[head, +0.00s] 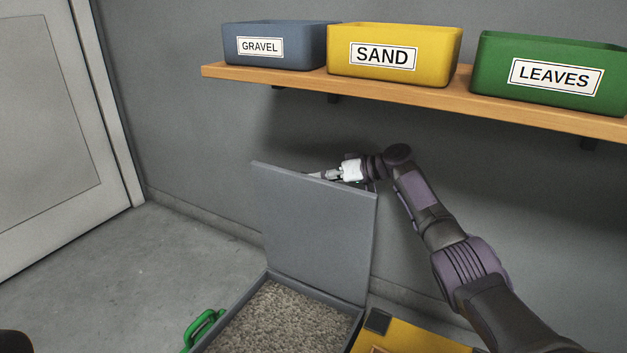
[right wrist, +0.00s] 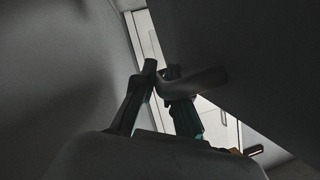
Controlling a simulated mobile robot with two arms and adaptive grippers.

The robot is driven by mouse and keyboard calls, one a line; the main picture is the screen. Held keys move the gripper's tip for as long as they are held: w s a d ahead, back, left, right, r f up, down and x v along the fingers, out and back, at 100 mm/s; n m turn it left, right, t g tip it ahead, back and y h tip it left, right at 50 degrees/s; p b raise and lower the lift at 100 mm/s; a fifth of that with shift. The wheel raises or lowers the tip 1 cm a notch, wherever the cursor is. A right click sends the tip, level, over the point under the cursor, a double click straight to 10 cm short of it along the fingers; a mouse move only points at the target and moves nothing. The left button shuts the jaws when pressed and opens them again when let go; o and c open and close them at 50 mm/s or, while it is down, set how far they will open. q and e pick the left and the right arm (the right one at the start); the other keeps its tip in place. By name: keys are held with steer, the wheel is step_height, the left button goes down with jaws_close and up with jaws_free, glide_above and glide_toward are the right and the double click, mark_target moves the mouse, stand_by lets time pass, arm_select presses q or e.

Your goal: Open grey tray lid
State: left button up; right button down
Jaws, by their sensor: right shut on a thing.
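The grey tray (head: 357,327) stands at the bottom centre of the head view, with grey gravel (head: 278,318) inside. Its flat grey lid (head: 315,235) stands steeply raised at the tray's far edge, so the tray is open. My right gripper (head: 328,176) is at the lid's upper edge, its fingertips partly hidden behind the lid. In the right wrist view, the right gripper (right wrist: 162,72) is shut on a dark bar-like handle (right wrist: 200,83) beside a large dark surface, which looks like the lid. My left gripper is not in view.
A wooden shelf (head: 400,91) above holds the blue GRAVEL bin (head: 275,46), yellow SAND bin (head: 394,54) and green LEAVES bin (head: 551,76). A yellow surface (head: 425,341) lies right of the tray, a green handle (head: 203,328) left. Floor (head: 160,265) is clear towards the door (head: 50,130).

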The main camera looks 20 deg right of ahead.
steer(key=shift+f, duration=0.15)
steer(key=c, duration=1.5)
jaws_free()
steer(key=v, duration=1.2)
steer(key=shift+a, duration=0.1)
